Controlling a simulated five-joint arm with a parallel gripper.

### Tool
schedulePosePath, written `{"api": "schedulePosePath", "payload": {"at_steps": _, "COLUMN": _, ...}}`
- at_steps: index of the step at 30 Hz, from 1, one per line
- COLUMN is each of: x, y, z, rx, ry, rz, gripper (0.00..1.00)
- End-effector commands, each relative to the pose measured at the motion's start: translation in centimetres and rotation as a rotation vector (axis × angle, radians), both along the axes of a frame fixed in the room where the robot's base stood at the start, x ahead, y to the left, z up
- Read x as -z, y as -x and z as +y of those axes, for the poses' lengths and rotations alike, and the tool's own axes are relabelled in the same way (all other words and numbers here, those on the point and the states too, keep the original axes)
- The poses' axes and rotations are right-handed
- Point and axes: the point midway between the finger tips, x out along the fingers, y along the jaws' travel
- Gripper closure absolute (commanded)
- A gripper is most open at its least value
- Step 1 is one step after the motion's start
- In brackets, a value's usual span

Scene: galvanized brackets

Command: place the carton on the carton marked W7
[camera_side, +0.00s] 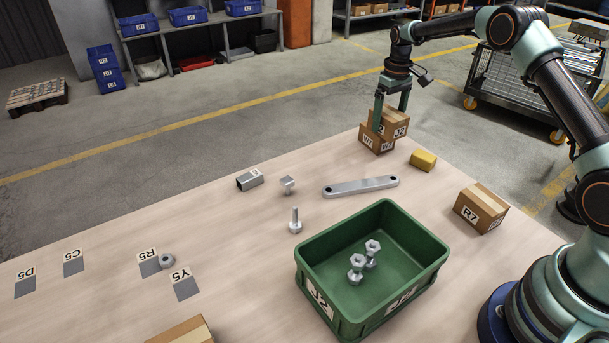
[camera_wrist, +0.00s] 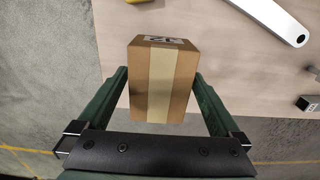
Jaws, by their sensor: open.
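The carton marked J2 (camera_side: 392,121) sits on top of the carton marked W7 (camera_side: 375,143) near the table's far edge. It looks roughly level, and any small offset between the two is hard to tell. My gripper (camera_side: 390,116) is open, with its green fingers pointing down on either side of the upper carton. In the wrist view the taped top of the upper carton (camera_wrist: 164,80) shows between the fingers (camera_wrist: 160,74), with a narrow gap on each side. The W7 carton is hidden there.
A yellow block (camera_side: 423,160) and a grey link bar (camera_side: 360,187) lie close by. The carton marked R7 (camera_side: 481,208) stands to the right. A green bin (camera_side: 430,243) holds bolts. The left of the table is mostly clear, with marked spots and a nut (camera_side: 166,261).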

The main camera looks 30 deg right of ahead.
Motion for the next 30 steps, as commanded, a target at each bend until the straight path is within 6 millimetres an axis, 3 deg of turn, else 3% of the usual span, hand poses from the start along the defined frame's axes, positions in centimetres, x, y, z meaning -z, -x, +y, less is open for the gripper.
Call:
{"api": "schedulePosePath", "payload": {"at_steps": 5, "x": -2.4, "y": -0.1, "z": 0.0, "rx": 0.000, "ry": 0.002, "rz": -0.005, "gripper": 0.00}}
{"api": "schedulePosePath", "payload": {"at_steps": 15, "x": -9.2, "y": -0.1, "z": 0.0, "rx": 0.000, "ry": 0.001, "rz": -0.005, "gripper": 0.00}}
{"api": "schedulePosePath", "payload": {"at_steps": 23, "x": -11.9, "y": 0.0, "z": 0.0, "rx": 0.000, "ry": 0.001, "rz": -0.003, "gripper": 0.00}}
{"api": "schedulePosePath", "payload": {"at_steps": 30, "x": -15.4, "y": 1.1, "z": 2.1, "rx": -0.003, "ry": 0.014, "rz": -0.050, "gripper": 0.00}}
